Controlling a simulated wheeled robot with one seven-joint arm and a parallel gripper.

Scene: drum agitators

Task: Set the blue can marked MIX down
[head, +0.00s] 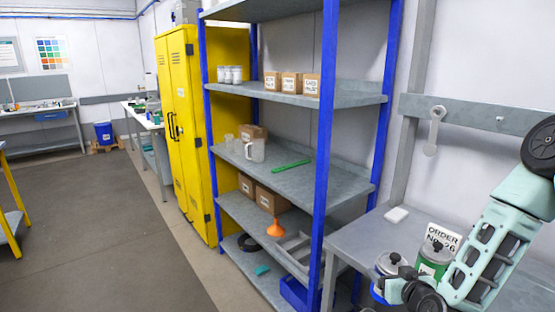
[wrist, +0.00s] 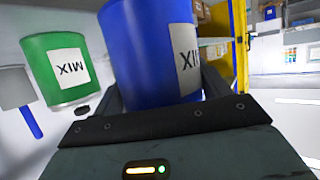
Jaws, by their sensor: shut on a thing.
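The blue can marked MIX (wrist: 150,45) fills the middle of the wrist view, its white label partly cut off on the right side. My gripper (wrist: 162,90) is shut on it, with one finger on each side. In the head view the blue can (head: 377,292) shows at the bench's front left, partly behind my arm. A green can marked MIX (wrist: 62,68) is beside it in the wrist view, apart from it. The green can (head: 434,268) stands on the grey bench (head: 365,236) in the head view. Whether the blue can touches the bench is hidden.
An order card (head: 443,237) stands behind the green can. A small white block (head: 396,215) lies at the bench's back left, with bare bench around it. A blue-post shelf rack (head: 325,150) stands close on the left. A wall rail (head: 475,115) runs above the bench.

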